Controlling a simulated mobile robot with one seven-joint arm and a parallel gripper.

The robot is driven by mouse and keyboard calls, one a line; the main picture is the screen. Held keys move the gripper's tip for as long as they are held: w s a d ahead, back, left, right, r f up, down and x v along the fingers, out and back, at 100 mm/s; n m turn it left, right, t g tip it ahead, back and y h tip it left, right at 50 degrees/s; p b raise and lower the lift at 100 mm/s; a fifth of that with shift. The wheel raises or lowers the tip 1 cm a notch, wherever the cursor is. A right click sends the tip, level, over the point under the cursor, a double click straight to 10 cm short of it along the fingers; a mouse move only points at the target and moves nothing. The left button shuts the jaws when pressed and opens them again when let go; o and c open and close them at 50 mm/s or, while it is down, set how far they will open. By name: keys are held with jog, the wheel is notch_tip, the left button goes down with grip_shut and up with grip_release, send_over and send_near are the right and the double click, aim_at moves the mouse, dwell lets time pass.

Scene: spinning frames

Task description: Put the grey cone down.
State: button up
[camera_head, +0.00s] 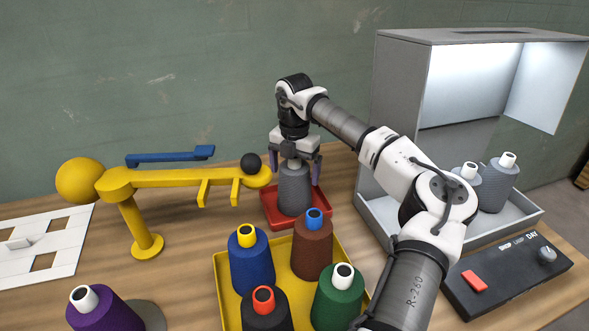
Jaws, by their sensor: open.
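The grey cone (294,191) stands upright on a small red tray (268,218) on the wooden table, with a pale tip at its top. My gripper (296,172) points down over it, with its purple fingers apart on either side of the cone's upper part. The gripper is open. Whether a finger touches the cone cannot be told. Two more grey cones (496,183) stand in the lit booth at the right.
A yellow tray (220,268) with several coloured cones is in front. A yellow arm on a stand (138,220) is left, its end close to the red tray. The grey booth (398,85) and a black control box (508,290) are right. A purple cone (93,312) stands front left.

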notch_tip(320, 180, up, 12)
jog(key=shift+b, duration=0.8)
